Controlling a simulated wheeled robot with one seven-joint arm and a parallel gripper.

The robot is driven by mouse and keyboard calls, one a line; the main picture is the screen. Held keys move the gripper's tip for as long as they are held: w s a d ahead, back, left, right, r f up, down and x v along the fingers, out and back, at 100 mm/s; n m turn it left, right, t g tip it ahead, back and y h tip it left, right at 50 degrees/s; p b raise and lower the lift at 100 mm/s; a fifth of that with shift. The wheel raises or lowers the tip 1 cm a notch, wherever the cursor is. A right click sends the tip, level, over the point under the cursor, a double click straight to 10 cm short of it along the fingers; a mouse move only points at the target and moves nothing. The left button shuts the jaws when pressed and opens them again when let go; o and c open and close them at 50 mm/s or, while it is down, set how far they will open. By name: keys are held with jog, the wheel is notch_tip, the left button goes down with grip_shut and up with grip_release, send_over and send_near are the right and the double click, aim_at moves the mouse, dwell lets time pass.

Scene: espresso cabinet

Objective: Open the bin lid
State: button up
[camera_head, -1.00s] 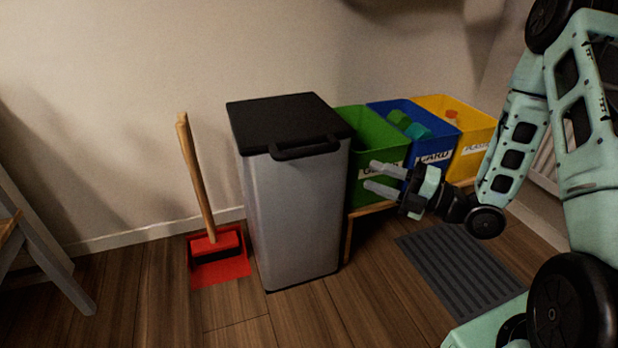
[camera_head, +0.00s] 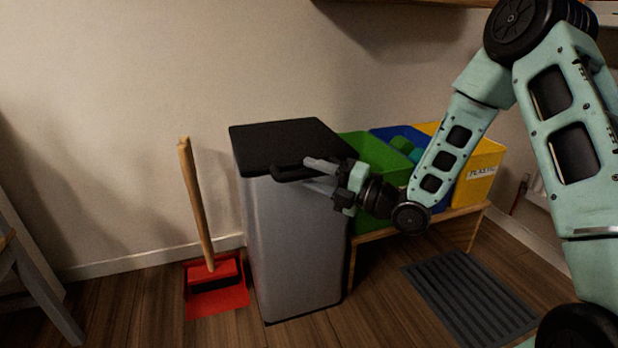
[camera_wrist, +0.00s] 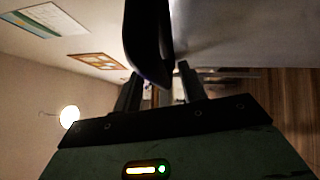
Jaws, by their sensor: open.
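The bin (camera_head: 296,255) is a tall grey box standing on the floor. Its black lid (camera_head: 285,141) lies flat and closed on top, with a black bar handle (camera_head: 290,173) at the front edge. My gripper (camera_head: 308,174) is open at the right part of the handle, with one finger above the other in the head view. In the wrist view the dark handle (camera_wrist: 150,45) reaches down between the two fingers (camera_wrist: 158,88). I cannot tell whether the fingers touch it.
Green (camera_head: 375,158), blue (camera_head: 441,200) and yellow (camera_head: 478,180) sorting boxes stand on a low wooden bench right of the bin, behind my arm. A red dustpan with a wooden-handled brush (camera_head: 197,205) is at the left. A grey mat (camera_head: 470,297) lies at the right.

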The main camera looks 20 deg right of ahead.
jog(key=shift+x, duration=0.9)
jog(key=shift+c, duration=0.2)
